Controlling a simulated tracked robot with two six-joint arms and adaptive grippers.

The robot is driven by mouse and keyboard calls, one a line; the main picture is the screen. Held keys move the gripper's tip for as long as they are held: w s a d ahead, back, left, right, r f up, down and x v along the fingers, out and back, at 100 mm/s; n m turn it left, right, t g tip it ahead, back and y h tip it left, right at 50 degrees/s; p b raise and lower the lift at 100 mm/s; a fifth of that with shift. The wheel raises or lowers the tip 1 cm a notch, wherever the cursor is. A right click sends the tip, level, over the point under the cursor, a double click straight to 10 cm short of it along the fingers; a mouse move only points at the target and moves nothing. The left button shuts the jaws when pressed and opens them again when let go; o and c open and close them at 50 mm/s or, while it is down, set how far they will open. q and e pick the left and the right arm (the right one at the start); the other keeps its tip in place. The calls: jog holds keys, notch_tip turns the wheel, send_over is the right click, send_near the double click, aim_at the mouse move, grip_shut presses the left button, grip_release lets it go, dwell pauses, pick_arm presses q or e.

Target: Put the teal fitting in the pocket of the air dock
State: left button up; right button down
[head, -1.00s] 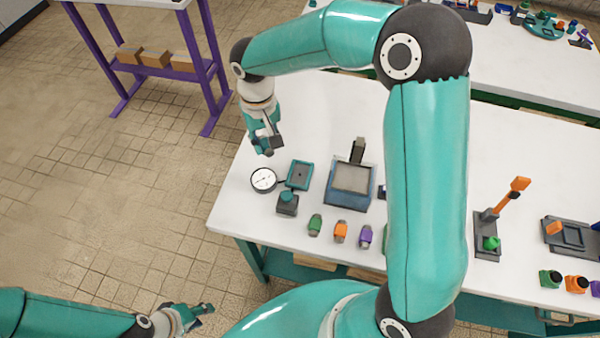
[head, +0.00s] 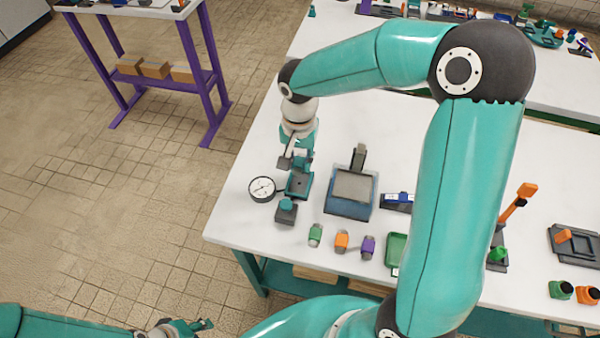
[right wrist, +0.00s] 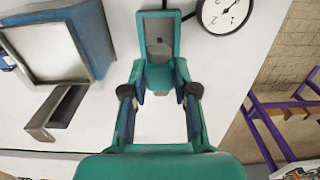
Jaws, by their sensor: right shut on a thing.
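The air dock (head: 299,186) is a small teal-framed dark block on the white table, joined to a round gauge. My right gripper (head: 299,163) is just behind and above the dock, pointing down. In the right wrist view my right gripper (right wrist: 160,88) is shut on the teal fitting (right wrist: 160,77), which has a grey round end. The dock (right wrist: 176,35) shows straight beyond the fitting there, its pocket partly covered by it. I cannot tell whether the fitting touches the dock. My left gripper (head: 190,327) is at the bottom edge, away from the table; its jaw state is unclear.
The gauge (head: 262,189) is left of the dock. A dark block with a teal knob (head: 286,212) stands in front. A blue-grey box (head: 349,194) stands to the right. Green, orange (head: 341,241) and purple fittings line the front; a green tray (head: 397,250) is beside them.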

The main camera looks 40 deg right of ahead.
aim_at(299, 183)
jog(key=shift+f, duration=3.1)
jog(key=shift+f, duration=0.15)
jog(key=c, duration=0.9)
grip_release()
notch_tip(299, 183, up, 12)
jog(key=shift+r, duration=0.2)
